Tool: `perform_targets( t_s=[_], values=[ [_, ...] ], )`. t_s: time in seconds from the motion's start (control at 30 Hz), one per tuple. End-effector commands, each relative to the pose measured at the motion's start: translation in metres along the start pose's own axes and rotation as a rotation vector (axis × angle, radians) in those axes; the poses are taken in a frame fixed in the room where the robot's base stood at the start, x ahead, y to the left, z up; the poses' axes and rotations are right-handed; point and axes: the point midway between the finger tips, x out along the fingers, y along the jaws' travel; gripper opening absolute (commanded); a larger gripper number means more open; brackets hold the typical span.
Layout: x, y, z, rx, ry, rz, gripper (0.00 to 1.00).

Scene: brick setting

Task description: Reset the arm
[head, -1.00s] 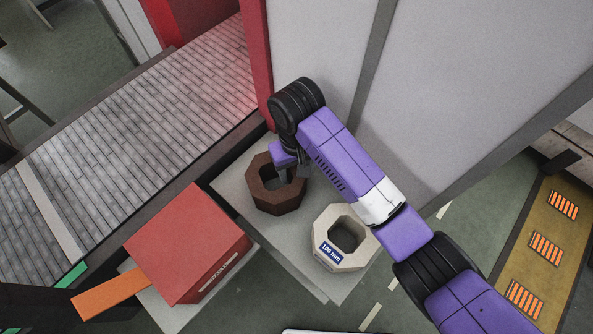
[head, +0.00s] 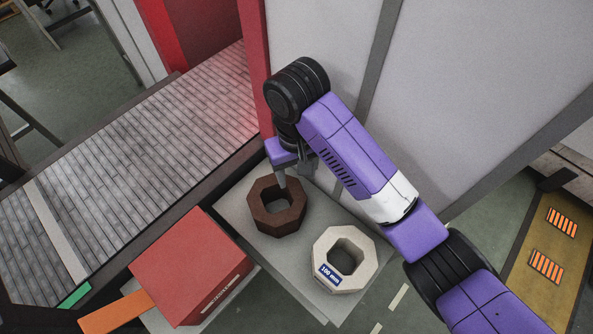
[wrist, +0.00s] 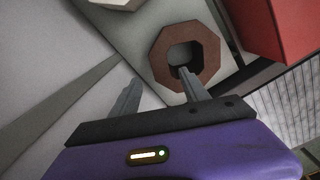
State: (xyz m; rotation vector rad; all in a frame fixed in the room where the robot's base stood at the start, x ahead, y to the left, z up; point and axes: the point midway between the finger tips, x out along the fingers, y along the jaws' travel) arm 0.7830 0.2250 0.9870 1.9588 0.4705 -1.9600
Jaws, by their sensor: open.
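My gripper (head: 291,170) is open and empty, above the far edge of the brown octagonal ring block (head: 262,218). In the wrist view my two gripper fingers (wrist: 160,90) are spread apart, and the brown block (wrist: 160,55) lies beyond them. The right fingertip overlaps the block's near rim in that view. My arm comes in from the lower right and bends down at a black joint near the red post.
A pale octagonal ring block labelled 100 mm (head: 366,248) stands beside the brown one on a grey slab (head: 232,205). A red box (head: 185,262) with an orange strip (head: 115,313) is at left. A grey panel wall (head: 450,90) and red post (head: 254,50) stand close behind my arm.

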Motion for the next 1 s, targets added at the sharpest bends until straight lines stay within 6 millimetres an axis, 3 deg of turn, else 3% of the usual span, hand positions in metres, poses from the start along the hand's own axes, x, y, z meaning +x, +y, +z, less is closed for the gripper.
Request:
perform_targets(
  t_s=[0.33,0.47,0.7,0.83,1.0],
  values=[
    [0.000,-0.001,-0.001,-0.008,0.004,-0.002,0.54],
    [-0.001,-0.007,-0.021,-0.029,0.087,-0.027,0.54],
    [-0.042,-0.036,-0.094,-0.081,0.491,-0.136,0.54],
    [-0.060,-0.056,-0.113,-0.065,0.720,-0.230,0.54],
    [-0.082,-0.062,-0.114,0.013,1.005,-0.324,0.54]
  ],
)
